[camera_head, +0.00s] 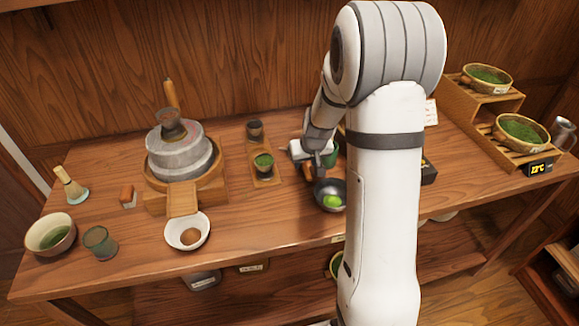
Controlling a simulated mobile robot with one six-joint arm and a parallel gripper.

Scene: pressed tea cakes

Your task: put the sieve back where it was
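My gripper (312,163) is at the middle of the table, pointing down, partly hidden by my own arm. A short brown piece like a wooden handle (307,171) shows right at its fingers. Just below it in the picture is a dark round bowl shape (323,188) with bright green in it. This may be the sieve with its handle, but I cannot tell for sure. It looks low over or on the table. The fingertips are too small to show whether they are closed on the handle.
A stone mill (180,155) on a wooden base stands left. Stepped shelves (470,110) hold bowls at right.

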